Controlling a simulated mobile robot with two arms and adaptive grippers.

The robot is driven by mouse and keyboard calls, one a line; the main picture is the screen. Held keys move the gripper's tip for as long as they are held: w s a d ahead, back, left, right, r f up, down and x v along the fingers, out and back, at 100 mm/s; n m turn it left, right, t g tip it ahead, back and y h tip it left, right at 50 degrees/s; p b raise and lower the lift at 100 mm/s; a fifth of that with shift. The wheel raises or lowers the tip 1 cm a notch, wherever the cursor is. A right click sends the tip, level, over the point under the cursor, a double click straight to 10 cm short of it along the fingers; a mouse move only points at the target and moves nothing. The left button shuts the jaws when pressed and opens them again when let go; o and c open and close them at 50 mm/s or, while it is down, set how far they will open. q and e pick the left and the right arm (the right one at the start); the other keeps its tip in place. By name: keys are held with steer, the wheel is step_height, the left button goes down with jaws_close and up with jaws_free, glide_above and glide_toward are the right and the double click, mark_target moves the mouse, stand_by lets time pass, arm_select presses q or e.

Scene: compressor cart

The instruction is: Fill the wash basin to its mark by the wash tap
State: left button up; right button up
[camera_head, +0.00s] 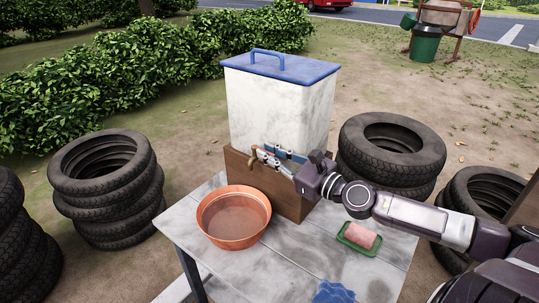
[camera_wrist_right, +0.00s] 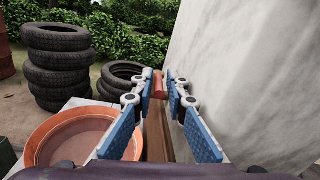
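The orange wash basin (camera_head: 232,243) stands on the grey table in front of the white tank; it also shows in the wrist view (camera_wrist_right: 72,119). I cannot tell whether it holds water, and I cannot make out its mark. The brass wash tap (camera_head: 253,154) juts out above the basin's back right side. Its red handle (camera_wrist_right: 159,86) shows in the wrist view, ahead between the finger pads. My right gripper (camera_head: 269,157) is open beside the tank's wooden stand, close to the tap, with its fingers apart. My left gripper is not in view.
The white tank (camera_head: 277,110) with a blue lid rises close beside my right gripper, on a wooden stand (camera_head: 291,199). A pink sponge or soap in a green dish (camera_head: 359,237) and a blue cloth (camera_head: 333,293) lie on the table (camera_head: 280,265). Tyre stacks (camera_head: 105,185) surround it.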

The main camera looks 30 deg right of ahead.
steer(key=shift+o, duration=0.9)
steer(key=shift+s+f, duration=0.15)
steer(key=shift+v, duration=0.8)
steer(key=v, duration=0.6)
steer(key=shift+s, duration=0.1)
steer(key=shift+c, duration=0.4)
